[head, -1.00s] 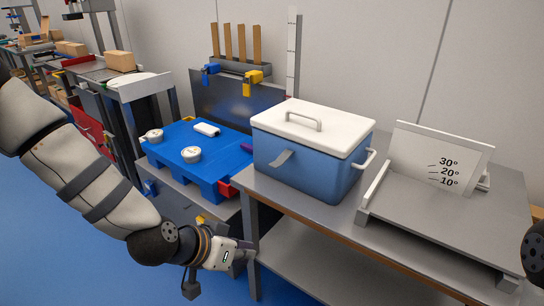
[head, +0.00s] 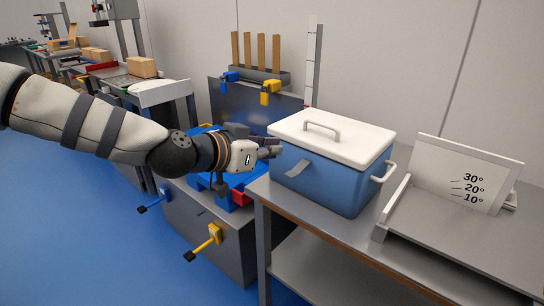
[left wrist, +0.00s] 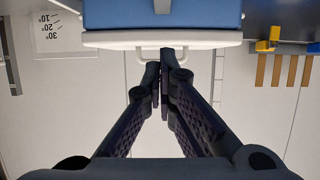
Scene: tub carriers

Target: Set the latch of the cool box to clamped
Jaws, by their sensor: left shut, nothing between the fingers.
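The cool box (head: 325,180) is blue with a white lid (head: 330,138) lying closed on it, and stands on the grey table. Its latch (head: 298,169), a grey flap on the front side, sticks out slantwise from the wall. My left gripper (head: 277,148) is shut and empty, just left of the box at about lid height, apart from the latch as far as I can tell. In the left wrist view the shut fingers (left wrist: 160,75) point toward the box (left wrist: 200,15), which appears upside down; part of the latch (left wrist: 162,6) shows at the top edge. My right gripper is out of view.
A bench with blue and yellow clamps (head: 270,90) stands behind the left arm. A white angle board (head: 465,175) in a grey stand is right of the box. A white side handle (head: 385,172) juts from the box's right end.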

